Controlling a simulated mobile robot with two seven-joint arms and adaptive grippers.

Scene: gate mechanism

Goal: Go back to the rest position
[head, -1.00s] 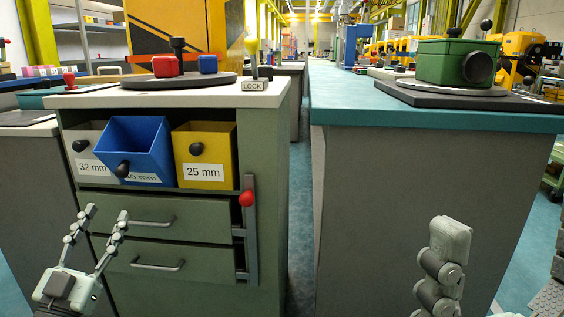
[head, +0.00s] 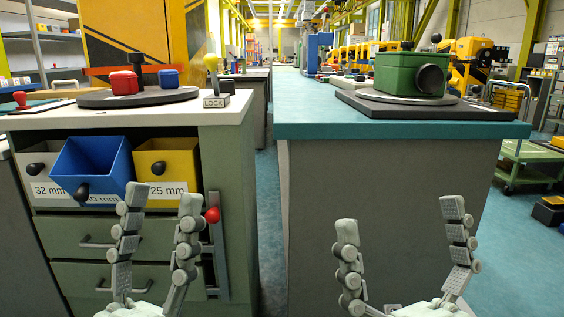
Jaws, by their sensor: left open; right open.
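My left gripper (head: 163,205) is open and empty, fingers pointing up, in front of the cabinet's drawers at the lower left. Its fingers hide part of the drawers and of the bins' lower edges. My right gripper (head: 400,222) is open and empty, fingers pointing up, in front of the grey side of the teal-topped bench (head: 390,180). Neither gripper visibly holds anything.
The cabinet (head: 237,170) holds a tilted blue bin (head: 92,162), a yellow bin (head: 165,160) and a grey bin (head: 38,160). A red-knobbed lever (head: 212,215) is beside the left gripper. A LOCK block (head: 216,101) and green box (head: 408,74) stand on top. A floor gap separates the benches.

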